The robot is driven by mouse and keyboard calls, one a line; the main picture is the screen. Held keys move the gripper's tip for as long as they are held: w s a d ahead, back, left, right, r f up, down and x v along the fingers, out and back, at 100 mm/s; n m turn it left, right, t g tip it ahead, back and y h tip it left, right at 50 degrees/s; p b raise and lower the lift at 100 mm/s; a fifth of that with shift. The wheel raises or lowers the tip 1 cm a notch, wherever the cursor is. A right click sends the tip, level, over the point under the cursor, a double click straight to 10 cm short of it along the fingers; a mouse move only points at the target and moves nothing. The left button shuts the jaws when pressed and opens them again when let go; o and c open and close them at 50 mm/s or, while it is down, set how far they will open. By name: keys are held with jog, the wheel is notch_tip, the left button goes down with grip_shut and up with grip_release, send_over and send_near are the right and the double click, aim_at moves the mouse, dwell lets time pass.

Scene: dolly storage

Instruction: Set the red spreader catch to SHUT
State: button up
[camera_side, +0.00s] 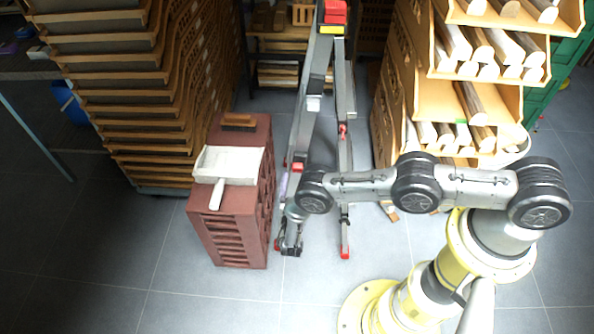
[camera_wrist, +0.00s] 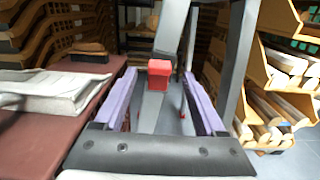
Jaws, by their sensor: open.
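A grey metal stepladder (camera_side: 312,103) stands folded out in the middle of the side view, with a red and yellow top. A small red catch (camera_wrist: 159,67) sits on a grey ladder bar in the wrist view, ahead of my fingertips and between their lines. In the side view a red part (camera_side: 297,166) shows on the ladder just by my gripper; it is small there. My gripper (camera_wrist: 163,88) is open, with its purple-sided fingers apart and nothing between them. In the side view my gripper (camera_side: 288,186) is low beside the ladder's left leg. I cannot read whether the catch is set.
A dark red crate stack (camera_side: 226,225) stands close on the left, with a white dustpan (camera_side: 229,164) and a brush (camera_side: 239,122) on top. Wooden shelving with rolls (camera_side: 480,85) stands right, stacked trays (camera_side: 125,85) left. The front floor is clear.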

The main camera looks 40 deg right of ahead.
aim_at(297, 169)
jog(key=shift+x, duration=1.85)
grip_shut()
